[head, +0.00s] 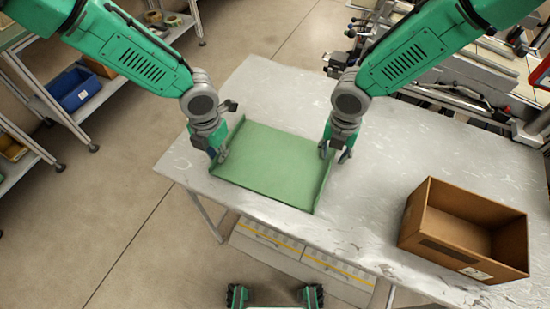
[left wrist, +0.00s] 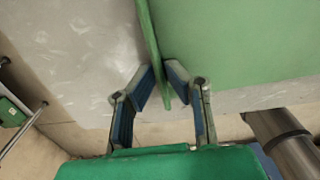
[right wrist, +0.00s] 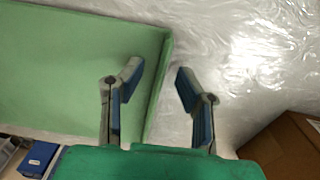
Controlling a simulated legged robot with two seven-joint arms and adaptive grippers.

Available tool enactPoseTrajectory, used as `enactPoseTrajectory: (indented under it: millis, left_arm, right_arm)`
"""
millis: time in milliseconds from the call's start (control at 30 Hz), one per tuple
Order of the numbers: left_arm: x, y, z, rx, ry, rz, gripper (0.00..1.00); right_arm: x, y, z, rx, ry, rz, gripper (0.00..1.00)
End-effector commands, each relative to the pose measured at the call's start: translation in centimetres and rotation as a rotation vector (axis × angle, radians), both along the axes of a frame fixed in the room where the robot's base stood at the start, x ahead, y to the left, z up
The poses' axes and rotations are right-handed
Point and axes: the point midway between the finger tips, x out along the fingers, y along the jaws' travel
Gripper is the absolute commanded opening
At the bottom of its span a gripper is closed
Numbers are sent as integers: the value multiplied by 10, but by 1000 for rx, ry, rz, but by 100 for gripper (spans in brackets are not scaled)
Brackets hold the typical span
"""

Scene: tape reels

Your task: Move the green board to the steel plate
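The green board (head: 270,168) lies flat on the grey, scratched tabletop (head: 265,85), with raised rims on its left and right sides. My left gripper (head: 219,156) is at the left rim. In the left wrist view its fingertips (left wrist: 160,75) are close on both sides of the rim and seem to pinch it. My right gripper (head: 335,153) is at the right rim. In the right wrist view its fingers (right wrist: 160,75) straddle the rim with gaps, so it is open. I cannot make out a steel plate separate from the metal-looking tabletop.
An open cardboard box (head: 465,230) stands on the table at the right. Machinery (head: 455,85) is beyond the far right edge. A shelf with a blue bin (head: 75,90) is at the left. The tabletop between board and box is clear.

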Motion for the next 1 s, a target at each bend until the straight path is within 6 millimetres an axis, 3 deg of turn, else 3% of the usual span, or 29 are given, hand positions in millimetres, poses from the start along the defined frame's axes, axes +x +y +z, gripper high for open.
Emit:
enactPoseTrajectory:
  millis: [367, 400, 467, 1000]
  left_arm:
    - [0, 0, -5, 1, 1, -1, 11]
    - [0, 0, -5, 1, 1, 0, 0]
    - [0, 0, -5, 2, 1, 0, 0]
    - [0, 0, 3, 0, 1, 0, 0]
  right_arm:
    - [0, -1, -5, 0, 0, 0, 30]
    - [0, -1, -5, 0, 1, 0, 16]
    - [0, -1, -5, 0, 1, 0, 0]
    - [0, -1, 3, 0, 1, 0, 0]
